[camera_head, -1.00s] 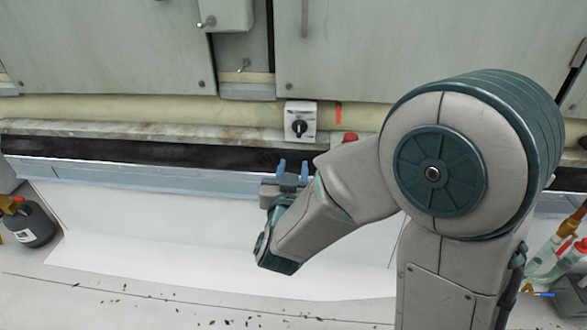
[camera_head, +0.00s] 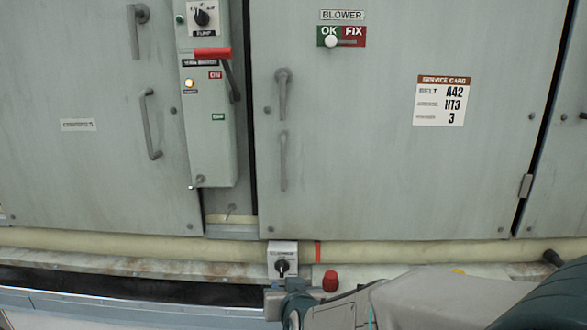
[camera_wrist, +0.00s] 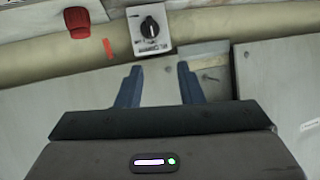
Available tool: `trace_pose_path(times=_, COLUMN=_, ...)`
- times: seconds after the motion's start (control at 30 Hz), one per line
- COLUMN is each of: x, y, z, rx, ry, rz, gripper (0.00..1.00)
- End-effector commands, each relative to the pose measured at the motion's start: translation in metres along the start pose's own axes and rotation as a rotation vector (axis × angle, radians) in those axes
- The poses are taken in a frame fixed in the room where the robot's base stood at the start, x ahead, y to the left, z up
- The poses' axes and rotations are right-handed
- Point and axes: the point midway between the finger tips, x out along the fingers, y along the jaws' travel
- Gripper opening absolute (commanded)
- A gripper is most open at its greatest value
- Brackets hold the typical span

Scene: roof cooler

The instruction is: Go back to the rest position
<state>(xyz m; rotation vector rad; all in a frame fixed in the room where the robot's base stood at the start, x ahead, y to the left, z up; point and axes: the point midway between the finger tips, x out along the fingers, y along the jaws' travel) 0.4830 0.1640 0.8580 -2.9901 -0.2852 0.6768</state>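My gripper (camera_wrist: 158,84) shows in the wrist view with its two blue fingers apart and nothing between them. In the head view, part of my arm and wrist shows at the bottom edge, in front of the ledge; the fingertips are hard to make out there. In the wrist view, the fingers point toward the cabinet's lower edge, near a small switch box with a black knob (camera_wrist: 149,28). That switch box also shows in the head view (camera_head: 282,250). I cannot tell how far the fingers are from the surface.
Grey cabinet doors (camera_head: 360,150) with handles fill the head view. A pump control box (camera_head: 207,130) with a red lever (camera_head: 212,54) hangs left of centre. A blower OK/FIX slider (camera_head: 331,40) and a service card (camera_head: 440,101) are on the right door. A red knob (camera_head: 330,281) sits on the ledge.

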Motion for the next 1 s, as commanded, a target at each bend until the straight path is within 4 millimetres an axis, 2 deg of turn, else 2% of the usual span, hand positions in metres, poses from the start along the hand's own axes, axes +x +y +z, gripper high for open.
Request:
trace_pose_path(times=0.03, x=-0.018, y=0.005, z=-0.022, rx=0.000, ry=-0.046, rz=-0.004, gripper=0.34)
trace_pose_path(times=0.2, x=-0.062, y=0.025, z=-0.040, rx=-0.002, ry=-0.239, rz=-0.005, gripper=0.34)
trace_pose_path(times=0.37, x=-0.115, y=0.050, z=-0.055, rx=0.006, ry=-0.429, rz=0.028, gripper=0.34)
trace_pose_path(times=0.5, x=-0.170, y=0.074, z=-0.065, rx=0.024, ry=-0.597, rz=0.082, gripper=0.34)
trace_pose_path(times=0.7, x=-0.238, y=0.100, z=-0.072, rx=0.062, ry=-0.786, rz=0.163, gripper=0.34)
trace_pose_path(times=0.83, x=-0.261, y=0.110, z=-0.071, rx=0.078, ry=-0.852, rz=0.193, gripper=0.34)
trace_pose_path(times=1.0, x=-0.267, y=0.112, z=-0.070, rx=0.082, ry=-0.870, rz=0.201, gripper=0.34)
